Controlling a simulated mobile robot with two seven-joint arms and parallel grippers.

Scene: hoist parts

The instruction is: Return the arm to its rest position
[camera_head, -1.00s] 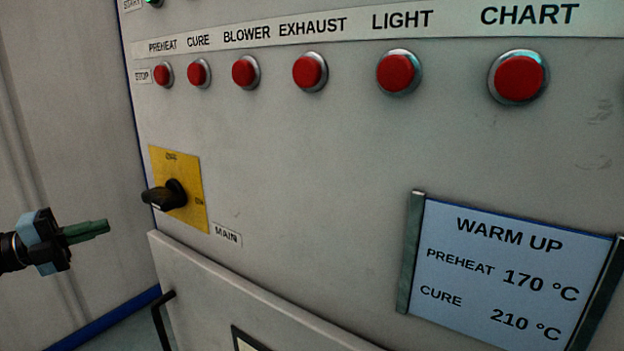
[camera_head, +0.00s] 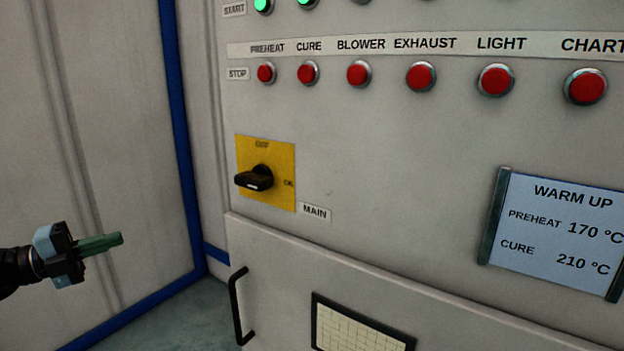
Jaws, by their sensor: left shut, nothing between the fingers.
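My left gripper (camera_head: 118,239) comes in from the left edge, with green fingers pointing right. It is shut and empty, well left of the control panel and touching nothing. The control panel (camera_head: 400,150) fills the middle and right of the view. On it is a black rotary switch (camera_head: 255,178) on a yellow plate (camera_head: 281,160), beside the label MAIN (camera_head: 315,212). The knob's handle lies roughly horizontal, pointing left. My right gripper is not in view.
A row of red stop buttons (camera_head: 420,76) runs along the panel, with lit green start buttons (camera_head: 263,5) above. A WARM UP sign (camera_head: 560,228) is at right. Below are a black handle (camera_head: 238,305) and a framed grid chart (camera_head: 357,328). A blue-edged wall (camera_head: 180,130) stands left.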

